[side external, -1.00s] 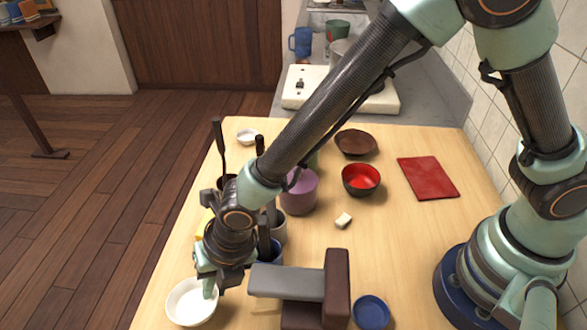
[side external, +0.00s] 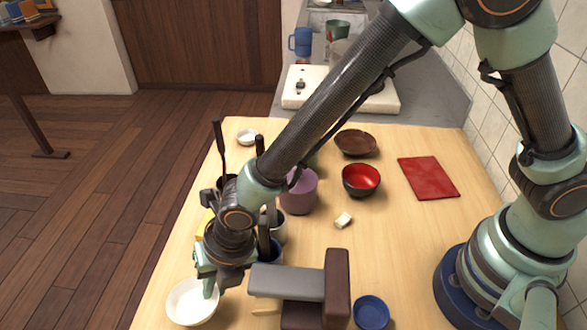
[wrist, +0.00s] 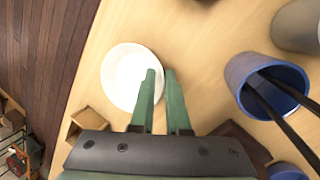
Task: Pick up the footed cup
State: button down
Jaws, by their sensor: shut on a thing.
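The white, round, bowl-like vessel, which I take for the footed cup (side external: 183,305), is at the near left edge of the table in the side view. In the wrist view the cup (wrist: 120,70) is left of centre, seen from above with its open mouth up. Its foot does not show. My gripper (wrist: 160,74) has green fingers on either side of the cup's right wall, one inside and one outside, shut on it. In the side view my gripper (side external: 209,288) is at the cup's right rim. I cannot tell whether the cup is off the table.
A blue cup (wrist: 235,82) with dark sticks stands right of my gripper, with a grey cup (wrist: 294,25) beyond it. A brown and grey block-like object (side external: 337,285) is close on the right. A purple pot (side external: 300,196) and red bowl (side external: 361,178) stand farther back.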

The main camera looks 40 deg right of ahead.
jog(key=shift+s+d+f, duration=0.2)
